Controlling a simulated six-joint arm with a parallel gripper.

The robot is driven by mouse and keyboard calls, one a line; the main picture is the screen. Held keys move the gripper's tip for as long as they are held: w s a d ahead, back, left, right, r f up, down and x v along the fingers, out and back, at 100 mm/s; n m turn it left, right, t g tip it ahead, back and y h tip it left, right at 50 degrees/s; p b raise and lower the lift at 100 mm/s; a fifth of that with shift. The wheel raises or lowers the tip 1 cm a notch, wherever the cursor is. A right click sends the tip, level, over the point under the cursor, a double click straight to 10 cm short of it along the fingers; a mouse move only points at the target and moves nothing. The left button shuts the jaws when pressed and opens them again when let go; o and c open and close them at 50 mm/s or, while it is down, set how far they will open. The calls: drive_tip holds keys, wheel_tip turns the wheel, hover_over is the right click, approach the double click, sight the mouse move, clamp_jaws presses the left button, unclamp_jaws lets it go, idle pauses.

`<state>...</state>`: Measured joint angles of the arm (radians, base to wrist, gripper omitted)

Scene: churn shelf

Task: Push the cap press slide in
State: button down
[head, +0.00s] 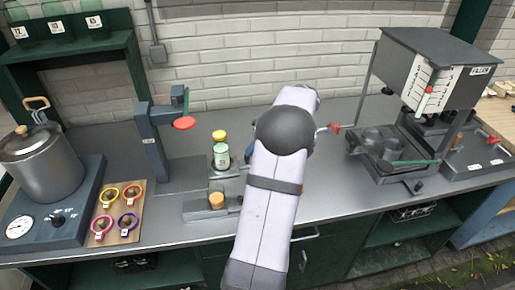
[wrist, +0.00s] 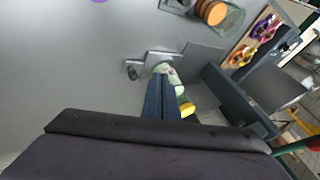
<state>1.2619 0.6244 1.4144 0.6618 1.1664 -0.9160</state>
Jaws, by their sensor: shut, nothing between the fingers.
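The cap press (head: 152,140) is a blue-grey post with a red disc on its arm, standing left of centre in the head view. In the wrist view its body (wrist: 235,100) lies to the right. A small bottle with a yellow cap (head: 220,155) stands upright on the metal slide (head: 236,172), right of the post. In the wrist view the slide (wrist: 138,68) is beyond my fingertips, and the bottle is partly hidden. My gripper (wrist: 163,78) is shut and empty, its tips close to the bottle and slide; contact is unclear. My arm mostly hides it in the head view.
A board of coloured rings (head: 117,213) and a pot (head: 42,165) on a burner are at left. The filler machine (head: 432,75) stands at right. The counter behind my arm is clear.

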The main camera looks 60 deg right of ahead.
sight(225, 156)
drive_tip(key=s+d+m+h, duration=0.2)
drive_tip(key=s+d, duration=0.4)
drive_tip(key=d, duration=0.3)
drive_tip(key=shift+t, duration=0.3)
drive_tip(key=p+x, duration=0.2)
drive_tip(key=x, duration=0.2)
drive_tip(key=p+x, duration=0.3)
drive_tip(key=x, duration=0.2)
drive_tip(key=shift+a+f, duration=0.2)
drive_tip(key=shift+f, duration=0.15)
drive_tip(key=shift+w+a+f+p, duration=0.15)
drive_tip(key=shift+w+a+p, duration=0.2)
drive_tip(key=shift+w+p, duration=0.25)
drive_tip(key=shift+w+a+f+p, duration=0.1)
drive_tip(key=shift+w+a+p, duration=0.25)
drive_tip(key=shift+w+p, duration=0.2)
drive_tip(key=shift+w+a+f+p, duration=0.2)
drive_tip(key=shift+w+a+p, duration=0.1)
drive_tip(key=shift+w+a, duration=0.25)
drive_tip(key=shift+w+d, duration=0.1)
drive_tip(key=shift+w, duration=0.15)
drive_tip(key=w+a+b, duration=0.8)
drive_tip(key=shift+a+f, duration=0.1)
drive_tip(key=shift+f, duration=0.05)
drive_tip(key=shift+w+a, duration=0.3)
drive_tip(key=shift+a, duration=0.05)
drive_tip(key=shift+r, duration=0.25)
